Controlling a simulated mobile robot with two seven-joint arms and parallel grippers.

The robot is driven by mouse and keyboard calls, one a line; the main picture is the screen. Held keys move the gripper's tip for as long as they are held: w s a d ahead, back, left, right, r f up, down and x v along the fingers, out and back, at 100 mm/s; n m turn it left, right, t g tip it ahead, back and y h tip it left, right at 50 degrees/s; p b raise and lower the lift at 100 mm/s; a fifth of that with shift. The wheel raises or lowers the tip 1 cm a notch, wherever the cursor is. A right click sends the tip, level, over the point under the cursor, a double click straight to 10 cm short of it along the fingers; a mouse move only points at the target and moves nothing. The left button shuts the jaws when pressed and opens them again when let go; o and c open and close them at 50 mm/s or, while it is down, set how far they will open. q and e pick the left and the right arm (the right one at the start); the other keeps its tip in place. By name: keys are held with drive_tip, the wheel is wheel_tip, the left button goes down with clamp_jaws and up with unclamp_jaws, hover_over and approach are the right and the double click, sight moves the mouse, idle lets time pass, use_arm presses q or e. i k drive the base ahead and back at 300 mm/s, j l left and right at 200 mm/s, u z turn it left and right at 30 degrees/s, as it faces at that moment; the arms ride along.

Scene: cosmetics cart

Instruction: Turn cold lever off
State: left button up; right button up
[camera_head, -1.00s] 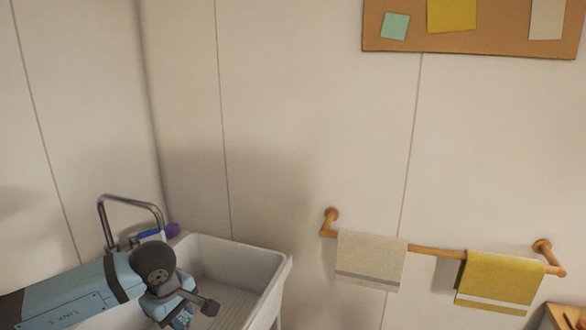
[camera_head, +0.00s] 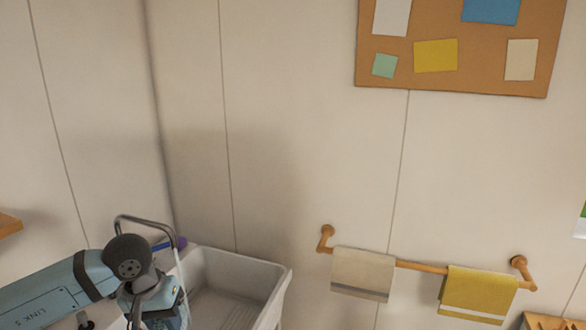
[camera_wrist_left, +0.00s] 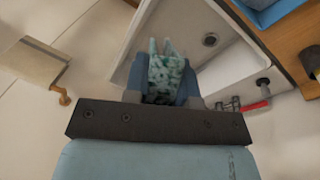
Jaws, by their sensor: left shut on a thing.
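The sink's tap (camera_head: 145,222) is a bent metal spout at the basin's back left. A blue lever (camera_head: 162,246) shows beside the spout in the head view. My left gripper (camera_wrist_left: 165,72) is shut on a teal speckled thing (camera_wrist_left: 168,65) above the sink. In the head view my left gripper (camera_head: 160,312) is low in the picture, apart from the blue lever. A red lever (camera_wrist_left: 255,105) shows by the tap in the left wrist view. My right gripper is not in view.
The white sink basin (camera_head: 278,290) has a ribbed slope. A purple thing (camera_head: 181,243) sits by the tap. A wooden rail (camera_head: 420,267) with two towels and a cork board (camera_head: 390,85) are on the wall.

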sight(156, 248)
drive_tip(key=u, duration=0.9)
drive_tip(key=i+l, duration=0.15)
drive_tip(key=l, duration=0.2)
drive_tip(key=i+l, duration=0.1)
drive_tip(key=l, duration=0.25)
drive_tip(key=i+l, duration=0.15)
drive_tip(key=l, duration=0.2)
drive_tip(key=i+l, duration=0.15)
drive_tip(key=l, duration=0.2)
drive_tip(key=i+l+u, duration=0.1)
drive_tip(key=l+u, duration=0.6)
drive_tip(key=j+u, duration=0.1)
drive_tip(key=u, duration=0.6)
